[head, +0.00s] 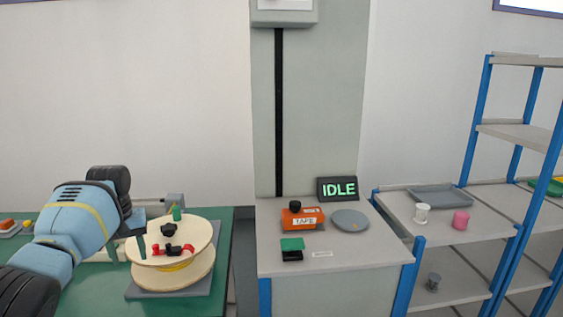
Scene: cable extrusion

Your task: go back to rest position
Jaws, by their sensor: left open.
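My left arm comes in from the left in blue and black, and my left gripper (159,231) is at the near left side of a pale cable spool (199,237). Its two green-tipped fingers stand apart, with nothing seen between them. The fingers overlap the spool's upper flange in the picture; I cannot tell whether they touch it. A red and black piece (173,250) and a black knob (181,229) are on top of the spool. My right gripper is not in view.
The spool stands on a grey plate (145,291) on a green table (222,262). A grey bench (348,252) holds an orange tape box (302,219), a grey disc (350,219) and an IDLE display (338,189). Blue-framed shelves (475,111) stand at the right.

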